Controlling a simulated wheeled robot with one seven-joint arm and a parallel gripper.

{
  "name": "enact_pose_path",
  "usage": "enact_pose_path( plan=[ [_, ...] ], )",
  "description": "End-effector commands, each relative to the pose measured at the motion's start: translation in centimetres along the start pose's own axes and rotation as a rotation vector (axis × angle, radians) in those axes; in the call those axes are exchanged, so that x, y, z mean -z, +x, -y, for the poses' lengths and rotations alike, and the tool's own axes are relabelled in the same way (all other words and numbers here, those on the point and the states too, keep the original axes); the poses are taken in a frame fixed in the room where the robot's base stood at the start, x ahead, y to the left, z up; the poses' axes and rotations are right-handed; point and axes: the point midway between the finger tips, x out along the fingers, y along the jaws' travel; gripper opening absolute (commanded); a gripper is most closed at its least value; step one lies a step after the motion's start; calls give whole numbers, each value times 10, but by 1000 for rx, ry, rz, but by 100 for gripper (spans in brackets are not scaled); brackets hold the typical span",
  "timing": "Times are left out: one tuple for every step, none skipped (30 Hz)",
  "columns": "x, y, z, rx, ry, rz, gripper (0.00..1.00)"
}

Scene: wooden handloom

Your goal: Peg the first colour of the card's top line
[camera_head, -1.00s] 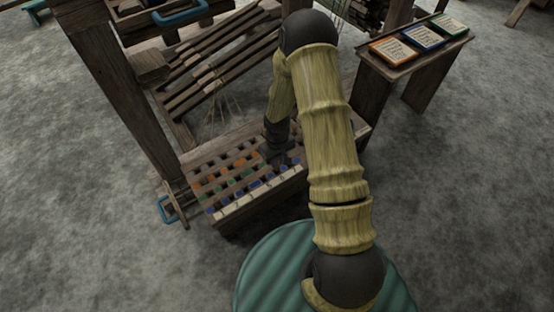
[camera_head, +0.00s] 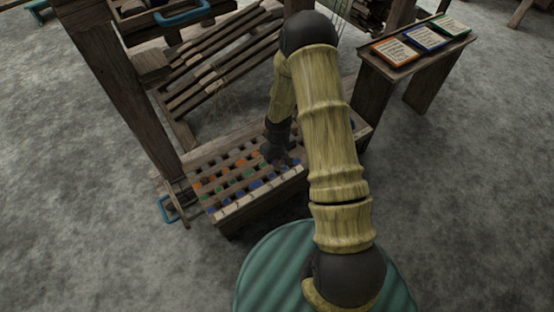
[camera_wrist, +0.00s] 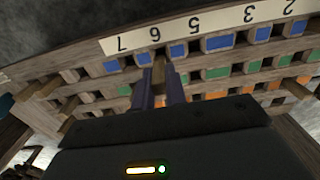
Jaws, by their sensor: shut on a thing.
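The peg board (camera_head: 232,215) lies low at the front of the loom, with rows of holes marked by orange, green and blue squares. In the wrist view the board (camera_wrist: 95,82) has a pale number strip (camera_wrist: 215,24) along the blue row, its digits upside down. My gripper (camera_wrist: 160,75) is shut on a narrow brown peg (camera_wrist: 158,68), mostly hidden between the fingers. The fingertips are at the blue row near the 6. Whether the peg is in a hole I cannot tell. Three cards, orange (camera_head: 395,51), blue (camera_head: 425,38) and green (camera_head: 451,26), lie on a stand; their writing is unreadable.
The stand (camera_head: 398,72) is at the right. A thick loom post (camera_head: 125,90) rises left of the board. Wooden pegs stick out at the board's side in the wrist view (camera_wrist: 38,90). A blue handle (camera_head: 168,209) is at the board's left end.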

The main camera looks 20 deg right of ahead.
Motion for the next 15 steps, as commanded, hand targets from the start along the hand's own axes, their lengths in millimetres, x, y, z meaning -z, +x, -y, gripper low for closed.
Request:
enact_pose_path(
  plan=[
    [0,4,0,0,0,0,0],
    [0,6,0,0,0,0,0],
    [0,8,0,0,1,0,0],
    [0,10,0,0,1,0,0],
    [0,11,0,0,1,0,0],
    [0,13,0,0,1,0,0],
    [0,14,0,0,1,1,0],
    [0,16,0,0,1,1,0],
    [0,18,0,0,1,1,0],
    [0,19,0,0,1,1,0],
    [0,21,0,0,1,1,0],
    [0,22,0,0,1,1,0],
    [0,24,0,0,1,1,0],
    [0,25,0,0,1,1,0],
    [0,27,0,0,0,1,0]
  ],
)
